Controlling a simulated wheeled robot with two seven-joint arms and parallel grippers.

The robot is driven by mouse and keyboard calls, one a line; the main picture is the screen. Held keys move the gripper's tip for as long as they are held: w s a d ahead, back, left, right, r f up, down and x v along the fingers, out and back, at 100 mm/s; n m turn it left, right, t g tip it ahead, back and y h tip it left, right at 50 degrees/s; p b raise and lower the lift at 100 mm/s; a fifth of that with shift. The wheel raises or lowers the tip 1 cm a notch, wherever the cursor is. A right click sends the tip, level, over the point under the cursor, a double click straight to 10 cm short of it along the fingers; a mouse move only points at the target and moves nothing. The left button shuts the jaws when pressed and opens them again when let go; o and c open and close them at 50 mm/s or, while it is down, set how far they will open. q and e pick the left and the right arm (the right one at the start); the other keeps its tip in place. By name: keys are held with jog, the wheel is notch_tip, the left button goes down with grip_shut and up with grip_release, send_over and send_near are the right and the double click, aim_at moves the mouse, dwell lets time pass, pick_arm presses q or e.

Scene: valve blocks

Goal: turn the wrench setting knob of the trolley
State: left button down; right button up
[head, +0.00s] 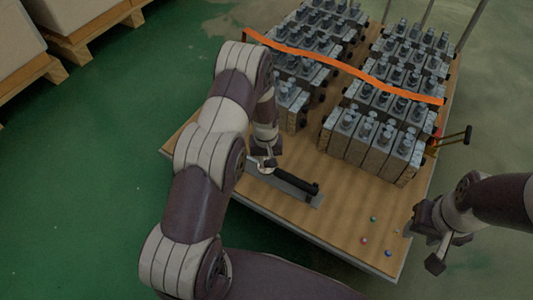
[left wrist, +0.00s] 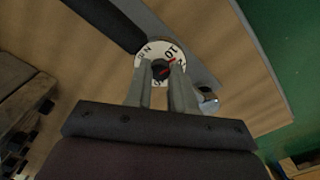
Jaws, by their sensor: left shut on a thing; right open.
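The wrench (head: 290,185) lies on the wooden trolley top (head: 340,205), its black handle pointing right in the head view. Its setting knob (left wrist: 148,58) shows in the left wrist view as a white dial with black markings, a red mark and a dark centre. My left gripper (head: 262,163) is at the wrench's left part; in the left wrist view its fingers (left wrist: 160,80) are shut on the dark centre of the knob. The fingers hide part of the dial. My right gripper (head: 432,238) is open and empty over the trolley's right front corner, apart from the wrench.
Several rows of metal valve blocks (head: 372,145) stand on the trolley behind the wrench, with an orange strap (head: 345,66) across them. Small coloured balls (head: 374,219) lie near the right front corner. Pallets with boxes (head: 75,30) stand at the upper left. Green floor is clear at left.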

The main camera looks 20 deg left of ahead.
aim_at(266, 163)
pick_arm(q)
jog(key=m+p, duration=0.1)
jog(key=m, duration=0.1)
jog(key=shift+r+m+p, duration=0.15)
jog(key=shift+m+p, duration=0.15)
jog(key=shift+p, duration=0.05)
jog(key=shift+m+p, duration=0.65)
jog(key=shift+m, duration=0.85)
jog(key=c, duration=0.9)
grip_release()
jog(key=shift+c, duration=0.2)
jog(key=n+b, duration=0.1)
jog(key=f+n+b, duration=0.1)
jog(key=n+b, duration=0.3)
jog(key=shift+f, duration=0.35)
jog(key=n+b, duration=0.5)
jog(key=shift+r, duration=0.4)
notch_tip(266, 163, up, 15)
jog(key=p, duration=1)
jog(key=s+d+r+m+t+p, duration=0.1)
jog(key=s+d+r+m+p, duration=0.2)
jog(key=s+r+m, duration=0.4)
jog(key=s+d+r, duration=0.1)
jog(key=s+r, duration=0.5)
jog(key=r, duration=0.1)
jog(key=shift+s+r+m, duration=0.25)
jog(key=shift+r+m, duration=0.05)
